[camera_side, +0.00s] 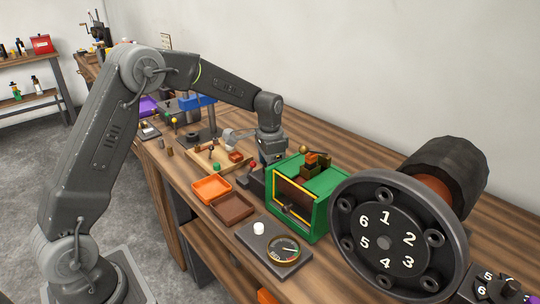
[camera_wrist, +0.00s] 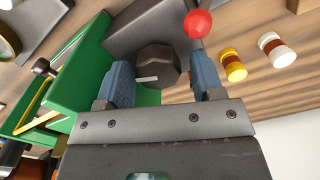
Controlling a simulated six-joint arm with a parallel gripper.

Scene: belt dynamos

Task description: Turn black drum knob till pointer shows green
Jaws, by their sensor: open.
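A black faceted knob (camera_wrist: 157,66) with a white line on its face sits on a dark grey block (camera_wrist: 140,28) in the wrist view. My gripper (camera_wrist: 160,70) is open, with one blue-grey finger on each side of the knob; contact cannot be told. In the side view my gripper (camera_side: 272,150) points down beside a green box, and the knob is hidden or too small to make out. A round gauge (camera_side: 284,250) with a dark pointer lies on a grey plate in front of the box. The colour under its pointer is too small to tell.
A red ball (camera_wrist: 198,24) stands close to the right finger. The green box (camera_wrist: 92,65) is close on the left. Yellow (camera_wrist: 233,65) and white (camera_wrist: 274,49) spools lie right. A large numbered wheel (camera_side: 392,236) and orange tray (camera_side: 211,188) are on the bench.

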